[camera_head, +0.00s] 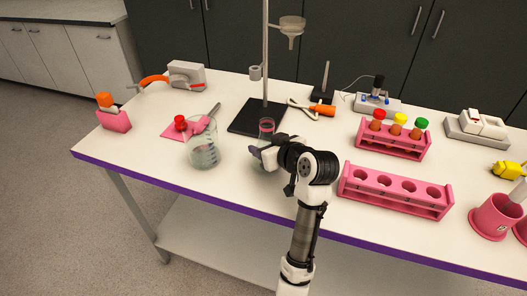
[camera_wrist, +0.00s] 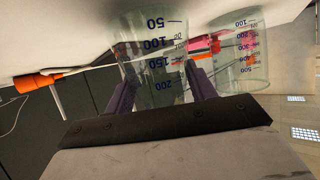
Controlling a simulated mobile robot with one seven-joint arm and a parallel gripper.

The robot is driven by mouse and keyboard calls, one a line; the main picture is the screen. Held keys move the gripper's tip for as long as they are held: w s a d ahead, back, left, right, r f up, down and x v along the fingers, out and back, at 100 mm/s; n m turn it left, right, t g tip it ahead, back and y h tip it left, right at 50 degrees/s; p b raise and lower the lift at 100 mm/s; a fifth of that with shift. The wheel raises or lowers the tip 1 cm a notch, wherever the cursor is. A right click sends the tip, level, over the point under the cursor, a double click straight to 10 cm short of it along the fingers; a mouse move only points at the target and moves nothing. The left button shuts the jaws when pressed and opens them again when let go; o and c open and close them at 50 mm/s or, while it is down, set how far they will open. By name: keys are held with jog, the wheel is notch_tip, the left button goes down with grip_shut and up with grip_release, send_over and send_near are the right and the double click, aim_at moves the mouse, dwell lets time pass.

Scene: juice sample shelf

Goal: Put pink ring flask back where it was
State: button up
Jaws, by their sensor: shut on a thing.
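The clear glass flask with a pink ring at its neck (camera_head: 266,126) stands upright in front of the stand base, partly hidden by my gripper (camera_head: 262,152). In the wrist view the same flask (camera_wrist: 154,50) appears upside down with volume marks, between the two dark fingers of my gripper (camera_wrist: 162,90). My gripper is shut on it. Whether its bottom touches the table is not clear.
A glass beaker (camera_head: 203,152) stands close on the left; it also shows in the wrist view (camera_wrist: 240,60). Behind is a ring stand with a black base (camera_head: 245,121). A pink empty rack (camera_head: 394,193) and a filled rack (camera_head: 380,146) are at right.

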jog(key=shift+w+f, duration=0.1)
jog(key=shift+f, duration=0.55)
jog(key=shift+r, duration=0.25)
jog(key=shift+f, duration=0.15)
jog(key=o, duration=1.1)
jog(key=shift+r, duration=0.2)
jog(key=b+v, duration=0.1)
jog(key=v, duration=1.1)
jog(key=shift+b, duration=0.35)
jog(key=shift+f, duration=0.1)
